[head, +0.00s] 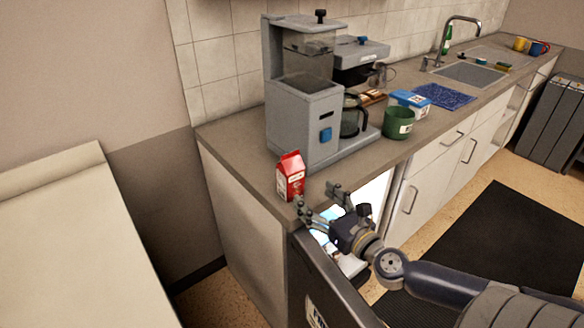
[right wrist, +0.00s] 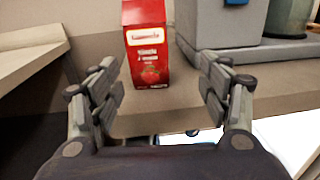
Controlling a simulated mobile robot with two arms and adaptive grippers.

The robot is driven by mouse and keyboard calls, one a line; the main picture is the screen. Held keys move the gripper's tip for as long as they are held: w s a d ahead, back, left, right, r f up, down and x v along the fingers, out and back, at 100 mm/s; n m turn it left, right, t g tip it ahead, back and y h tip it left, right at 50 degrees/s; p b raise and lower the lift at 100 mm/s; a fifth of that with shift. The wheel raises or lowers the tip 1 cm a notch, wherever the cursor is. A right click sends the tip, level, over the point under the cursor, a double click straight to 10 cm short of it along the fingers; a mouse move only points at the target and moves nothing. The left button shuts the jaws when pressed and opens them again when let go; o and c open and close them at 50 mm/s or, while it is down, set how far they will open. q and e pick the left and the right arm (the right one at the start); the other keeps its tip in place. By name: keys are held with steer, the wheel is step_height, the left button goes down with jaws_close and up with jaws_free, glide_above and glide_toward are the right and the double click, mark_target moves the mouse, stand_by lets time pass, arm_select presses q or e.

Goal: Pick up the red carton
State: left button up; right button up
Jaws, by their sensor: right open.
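The red carton (head: 290,176) stands upright near the front left corner of the counter, beside the coffee machine. My right gripper (head: 318,194) is open and empty, just in front of the carton at the counter edge. Its fingers (right wrist: 161,92) are spread either side of the carton's line, apart from it. My left gripper is not in view.
The grey coffee machine (head: 304,110) stands close behind and right of the carton. A green mug (head: 398,124) and a blue-and-white box (head: 409,103) stand farther along the counter (head: 236,150). An open dark door (head: 325,288) and a lit compartment lie below my gripper.

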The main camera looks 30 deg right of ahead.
mark_target(297, 183)
steer(key=shift+w+a+r, duration=0.3)
steer(key=shift+a+r, duration=0.2)
steer(key=shift+r, duration=0.1)
steer(key=w, duration=0.2)
steer(key=shift+w+f+p, duration=0.15)
steer(key=shift+w+p, duration=0.15)
steer(key=shift+w, duration=0.7)
steer(key=shift+w+r, duration=0.25)
steer(key=shift+w, duration=0.1)
steer(key=w, duration=0.1)
steer(key=w+p, duration=0.1)
steer(key=shift+w+a+r, duration=0.15)
steer(key=shift+w+a, duration=0.05)
steer(key=shift+w, duration=0.85)
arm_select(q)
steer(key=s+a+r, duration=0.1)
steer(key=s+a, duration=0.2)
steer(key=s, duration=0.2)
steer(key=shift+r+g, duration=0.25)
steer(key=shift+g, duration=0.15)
